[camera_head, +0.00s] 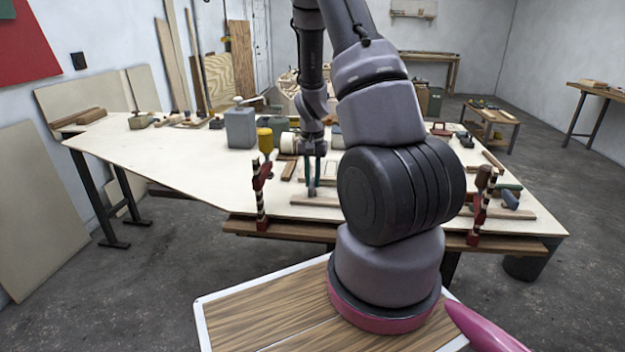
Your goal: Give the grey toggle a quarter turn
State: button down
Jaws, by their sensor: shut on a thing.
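A red-handled clamp (261,190) stands at the near edge left of my gripper, another (481,205) to the right. The table's left part is mostly clear. My arm hides the middle.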

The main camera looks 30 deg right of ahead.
jog(key=m, duration=0.4)
jog(key=shift+m, duration=0.3)
jog(key=m, duration=0.3)
jog(key=shift+m, duration=0.3)
jog(key=m, duration=0.4)
jog(key=shift+m, duration=2.2)
jog(key=c, duration=0.8)
grip_release()
jog(key=shift+o, duration=0.2)
jog(key=shift+r, duration=0.1)
